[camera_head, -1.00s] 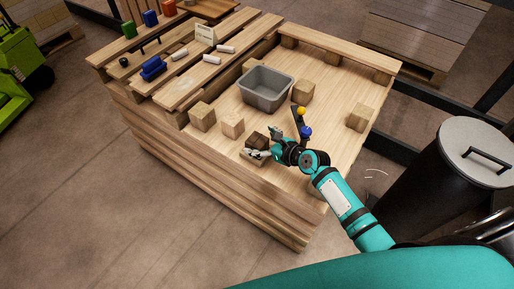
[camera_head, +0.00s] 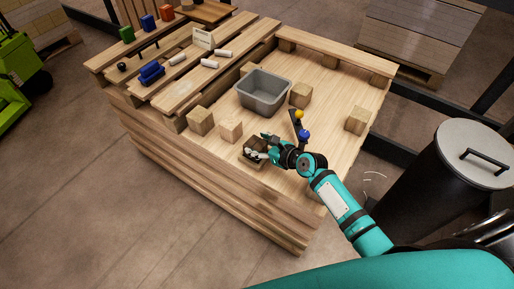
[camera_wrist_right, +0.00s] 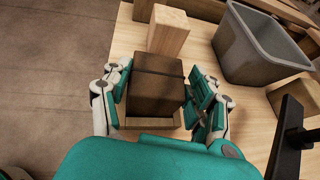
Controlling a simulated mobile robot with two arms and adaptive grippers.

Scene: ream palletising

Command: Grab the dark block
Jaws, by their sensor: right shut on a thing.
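The dark block (camera_wrist_right: 157,80) is a dark brown cube with a thin band across it. It sits between the two fingers of my right gripper (camera_wrist_right: 159,92) in the right wrist view, and the gripper is shut on it. A pale wooden piece (camera_wrist_right: 150,123) shows under its near side; I cannot tell whether the block rests on it. In the head view my right gripper (camera_head: 258,147) is at the near edge of the wooden platform (camera_head: 290,190) and partly hides the block. My left gripper is not in view.
A pale wooden block (camera_head: 231,129) stands close beyond the dark block, with another (camera_head: 200,120) to its left. A grey bin (camera_head: 264,94) stands farther back. More wooden blocks (camera_head: 300,94) (camera_head: 357,120) stand to the right. A dark barrel (camera_head: 430,190) is beside the platform.

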